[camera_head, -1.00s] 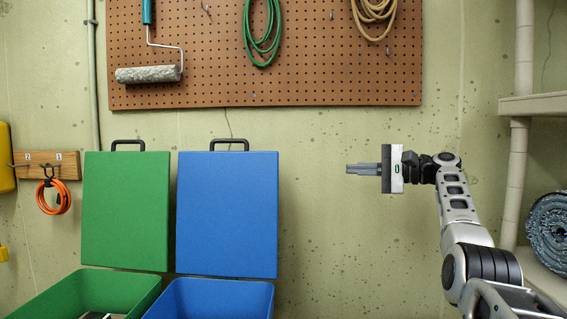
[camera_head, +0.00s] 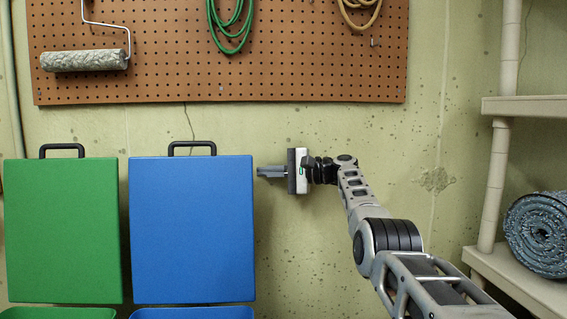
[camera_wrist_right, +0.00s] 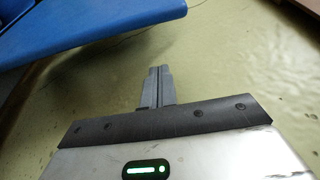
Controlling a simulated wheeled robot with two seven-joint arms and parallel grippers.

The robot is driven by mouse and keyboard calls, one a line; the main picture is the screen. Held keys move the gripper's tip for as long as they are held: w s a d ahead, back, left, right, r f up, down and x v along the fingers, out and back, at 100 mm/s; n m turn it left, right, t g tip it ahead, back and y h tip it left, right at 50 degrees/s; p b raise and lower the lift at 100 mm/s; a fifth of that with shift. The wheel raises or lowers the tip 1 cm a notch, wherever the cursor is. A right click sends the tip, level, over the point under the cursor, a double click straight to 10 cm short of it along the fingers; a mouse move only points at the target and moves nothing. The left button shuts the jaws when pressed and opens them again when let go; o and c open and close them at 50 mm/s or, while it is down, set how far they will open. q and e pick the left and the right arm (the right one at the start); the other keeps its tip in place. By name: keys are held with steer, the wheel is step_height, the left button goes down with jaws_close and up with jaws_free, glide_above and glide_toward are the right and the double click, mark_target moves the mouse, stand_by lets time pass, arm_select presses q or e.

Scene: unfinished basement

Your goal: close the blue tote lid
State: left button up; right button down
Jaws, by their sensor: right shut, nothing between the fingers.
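The blue tote lid (camera_head: 192,230) stands open and upright in the head view, with a black handle (camera_head: 192,147) on its top edge. A strip of the blue tote (camera_head: 190,313) shows below it at the bottom edge. My right gripper (camera_head: 259,172) is shut and empty, its fingertips pointing left at the lid's upper right edge; I cannot tell whether they touch it. In the right wrist view the shut fingers (camera_wrist_right: 155,72) point toward the wall, and the blue lid (camera_wrist_right: 90,22) spans the upper left. My left gripper is out of view.
A green lid (camera_head: 64,232) stands open left of the blue one. A pegboard (camera_head: 300,85) with a paint roller (camera_head: 84,60) and coiled cords hangs on the wall above. A shelf (camera_head: 530,106) with a rolled rug (camera_head: 540,232) is at the right.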

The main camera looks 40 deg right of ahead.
arm_select(q)
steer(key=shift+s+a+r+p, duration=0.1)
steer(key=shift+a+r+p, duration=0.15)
steer(key=shift+p, duration=0.2)
arm_select(e)
steer(key=shift+w+a, duration=0.5)
steer(key=shift+w, duration=0.05)
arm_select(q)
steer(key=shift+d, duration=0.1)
arm_select(e)
steer(key=shift+s, duration=0.1)
arm_select(q)
steer(key=b, duration=0.1)
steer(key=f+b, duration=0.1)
steer(key=b, duration=0.1)
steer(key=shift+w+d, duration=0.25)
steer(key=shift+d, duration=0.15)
arm_select(e)
steer(key=s+a, duration=0.2)
steer(key=shift+s+a+r, duration=0.1)
steer(key=shift+s+r, duration=0.25)
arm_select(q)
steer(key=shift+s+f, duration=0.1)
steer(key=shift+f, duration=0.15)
arm_select(e)
steer(key=shift+a, duration=0.1)
